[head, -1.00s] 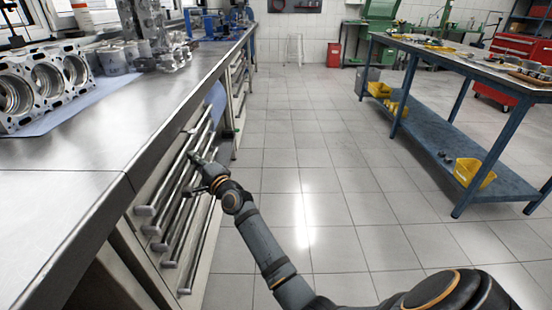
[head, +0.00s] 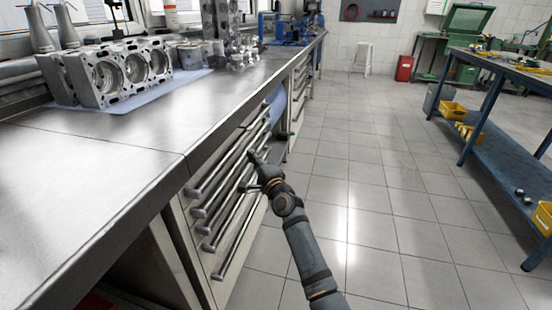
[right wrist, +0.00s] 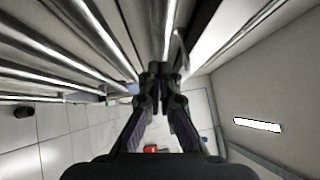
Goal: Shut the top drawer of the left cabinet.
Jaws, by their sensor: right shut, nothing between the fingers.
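The left cabinet (head: 178,236) stands under the steel workbench, with several drawers that have long bar handles. The top drawer's handle (head: 214,173) runs just below the bench edge. I cannot clearly tell how far that drawer stands out. My right gripper (head: 252,163) is at the drawer fronts, close to the upper handles and partly over them. It is shut and empty. In the right wrist view the closed fingertips (right wrist: 161,72) point along the handle bars (right wrist: 62,50); I cannot tell whether they touch one. My left gripper is not in view.
An engine block (head: 118,72) rests on a blue mat on the workbench (head: 110,150). A blue cloth (head: 276,103) hangs beyond the drawers. A blue table (head: 500,140) with yellow bins stands at right. The tiled floor (head: 375,220) between is clear.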

